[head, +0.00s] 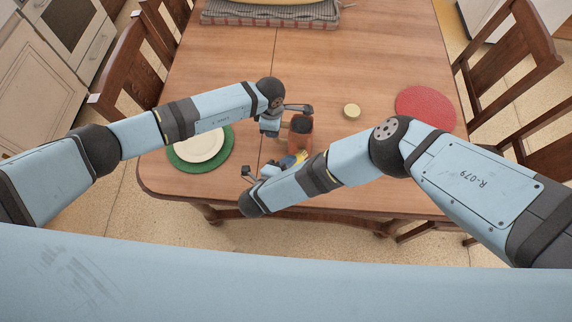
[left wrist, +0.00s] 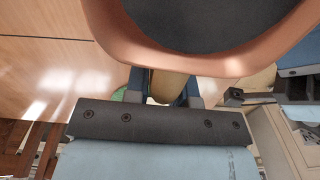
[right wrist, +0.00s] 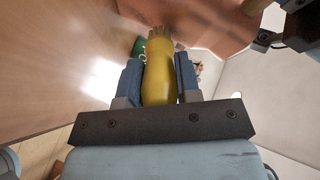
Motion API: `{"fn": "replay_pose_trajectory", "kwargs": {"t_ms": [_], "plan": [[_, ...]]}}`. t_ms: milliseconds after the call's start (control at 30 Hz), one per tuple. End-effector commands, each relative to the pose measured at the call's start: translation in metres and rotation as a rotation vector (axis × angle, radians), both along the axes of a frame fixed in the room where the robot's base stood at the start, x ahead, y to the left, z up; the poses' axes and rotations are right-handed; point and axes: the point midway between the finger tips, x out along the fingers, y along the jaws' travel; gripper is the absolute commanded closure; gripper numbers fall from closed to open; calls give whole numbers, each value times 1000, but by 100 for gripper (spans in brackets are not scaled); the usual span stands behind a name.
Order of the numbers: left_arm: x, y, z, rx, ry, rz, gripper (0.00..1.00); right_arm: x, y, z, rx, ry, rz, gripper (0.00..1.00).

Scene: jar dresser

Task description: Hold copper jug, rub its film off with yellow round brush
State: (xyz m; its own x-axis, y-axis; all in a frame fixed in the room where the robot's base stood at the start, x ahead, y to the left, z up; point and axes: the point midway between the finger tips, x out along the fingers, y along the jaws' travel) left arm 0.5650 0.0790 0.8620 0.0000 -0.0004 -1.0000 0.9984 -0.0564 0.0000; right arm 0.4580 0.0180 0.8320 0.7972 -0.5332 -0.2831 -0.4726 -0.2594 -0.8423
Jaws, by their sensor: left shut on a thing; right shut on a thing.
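The copper jug (head: 301,131) is held above the table near its front edge, its dark mouth facing up. My left gripper (head: 287,112) is shut on it from the left; in the left wrist view its jaws (left wrist: 165,88) close on a tan part just below the jug's wide rim (left wrist: 180,62). My right gripper (right wrist: 159,82) is shut on the handle of the yellow round brush (right wrist: 160,75). The brush's bristles point at the jug's side (right wrist: 190,22), very close to it; I cannot tell whether they touch. The film is not clearly distinguishable.
A cream plate on a green mat (head: 225,156) lies left on the table (head: 340,65). Wooden chairs (head: 515,75) flank the table.

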Motion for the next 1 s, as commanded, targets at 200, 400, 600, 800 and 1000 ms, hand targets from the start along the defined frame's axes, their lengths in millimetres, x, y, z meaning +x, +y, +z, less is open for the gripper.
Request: {"fn": "replay_pose_trajectory", "kwargs": {"t_ms": [200,400,600,800,1000], "plan": [[0,0,0,0,0,-1,96,1,-21,3,-2,-2,-2,93],[0,0,0,0,1,-1,96,-1,-26,5,-1,-3,-1,93],[0,0,0,1,1,-1,96,-2,-24,12,1,-2,-1,93],[0,0,0,0,0,-1,96,-2,-5,13,1,-2,0,93],[0,0,0,0,0,0,96,0,11,14,0,-2,-2,93]]}}
